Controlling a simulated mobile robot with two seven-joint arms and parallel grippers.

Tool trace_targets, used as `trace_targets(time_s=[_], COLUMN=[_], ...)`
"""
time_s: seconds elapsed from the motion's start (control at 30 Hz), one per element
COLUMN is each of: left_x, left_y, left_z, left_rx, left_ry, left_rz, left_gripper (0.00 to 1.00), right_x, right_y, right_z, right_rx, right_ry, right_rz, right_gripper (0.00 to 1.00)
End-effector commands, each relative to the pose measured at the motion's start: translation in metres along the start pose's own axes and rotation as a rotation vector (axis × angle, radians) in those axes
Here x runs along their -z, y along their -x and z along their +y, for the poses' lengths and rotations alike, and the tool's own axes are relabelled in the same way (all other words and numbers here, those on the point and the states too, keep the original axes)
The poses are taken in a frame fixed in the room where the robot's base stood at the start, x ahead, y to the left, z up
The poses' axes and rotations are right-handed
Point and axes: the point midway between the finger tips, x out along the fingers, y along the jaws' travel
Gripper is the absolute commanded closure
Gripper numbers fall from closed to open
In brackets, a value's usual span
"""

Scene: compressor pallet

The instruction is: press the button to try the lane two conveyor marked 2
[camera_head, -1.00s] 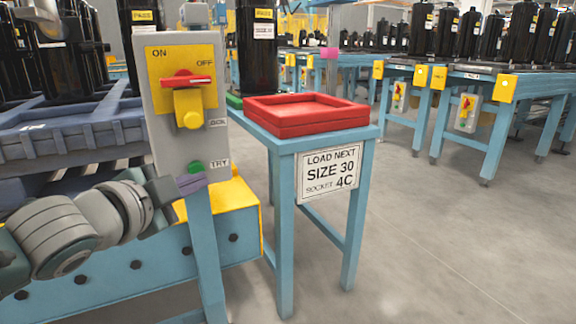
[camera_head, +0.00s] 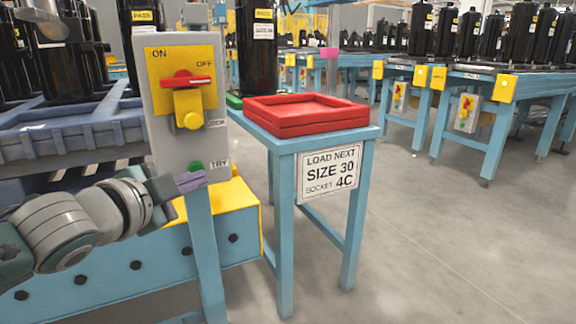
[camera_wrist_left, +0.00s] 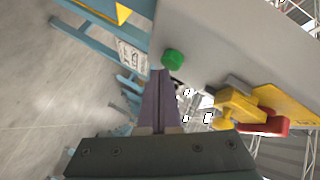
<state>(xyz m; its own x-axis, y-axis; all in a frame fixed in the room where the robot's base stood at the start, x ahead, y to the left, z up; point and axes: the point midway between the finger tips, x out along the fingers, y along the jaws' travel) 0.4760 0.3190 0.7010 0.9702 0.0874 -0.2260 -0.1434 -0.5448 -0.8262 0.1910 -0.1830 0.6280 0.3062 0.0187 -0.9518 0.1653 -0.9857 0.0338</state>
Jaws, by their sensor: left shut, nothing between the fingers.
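A grey control box (camera_head: 163,120) stands on a blue post at the left of the head view. It has a yellow ON/OFF plate with a red handle (camera_head: 187,80) and a yellow block. At its lower end is a green button (camera_head: 195,166) beside a TRY label. My left gripper (camera_head: 191,181) is shut and empty, its purple fingers just below the green button. In the left wrist view the green button (camera_wrist_left: 173,57) shows just beyond the fingertips (camera_wrist_left: 160,72); whether they touch is unclear. No number 2 is readable. My right gripper is not in view.
A blue stand (camera_head: 285,190) with a red tray (camera_head: 300,128) and a "LOAD NEXT SIZE 30" sign (camera_head: 328,174) is right of the box. A blue pallet (camera_head: 70,135) with black cylinders stands at left. The floor at right is open.

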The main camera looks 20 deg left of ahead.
Motion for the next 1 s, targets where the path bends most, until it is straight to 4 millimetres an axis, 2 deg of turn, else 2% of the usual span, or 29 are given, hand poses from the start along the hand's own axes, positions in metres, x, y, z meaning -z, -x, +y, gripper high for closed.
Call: trace_targets(time_s=[1.0], left_x=[-0.0045], left_y=[-0.0058], left_z=[-0.0040], left_rx=[0.000], left_ry=[-0.002], left_rz=[-0.001], left_gripper=[1.00], right_x=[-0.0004], right_y=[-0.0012], right_z=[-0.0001], right_rx=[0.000], right_ry=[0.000], right_rz=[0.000], right_gripper=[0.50])
